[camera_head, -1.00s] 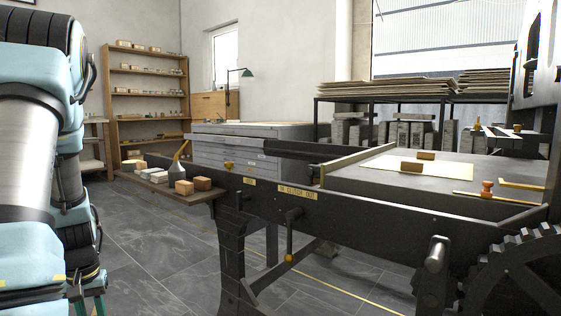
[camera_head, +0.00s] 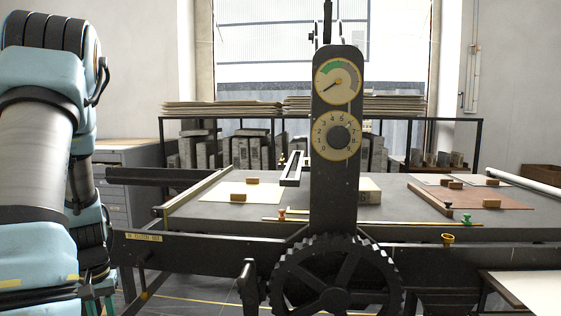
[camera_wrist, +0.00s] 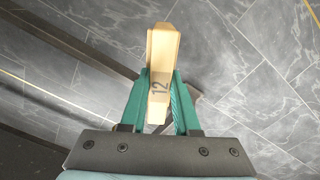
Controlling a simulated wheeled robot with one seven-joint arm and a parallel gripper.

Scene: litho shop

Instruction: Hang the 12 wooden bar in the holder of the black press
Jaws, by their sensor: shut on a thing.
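The wooden bar (camera_wrist: 160,62) is marked 12. In the wrist view it sits between the green fingers of my gripper (camera_wrist: 158,100), which is shut on it, above a grey tiled floor. In the head view my arm fills the left side, and the bar and fingertips are not clear there. The black press (camera_head: 336,205) stands ahead, with an upright post carrying a green-marked gauge (camera_head: 338,82) and a numbered dial (camera_head: 338,136). A toothed wheel (camera_head: 335,280) is below the post. I cannot make out which part is the holder.
The press bed (camera_head: 400,218) spreads behind the post, with small wooden blocks (camera_head: 239,197) and a brown sheet (camera_head: 480,197) on it. A rack (camera_head: 481,145) of stones stands behind. A table with a pale top (camera_head: 535,292) is at the lower right.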

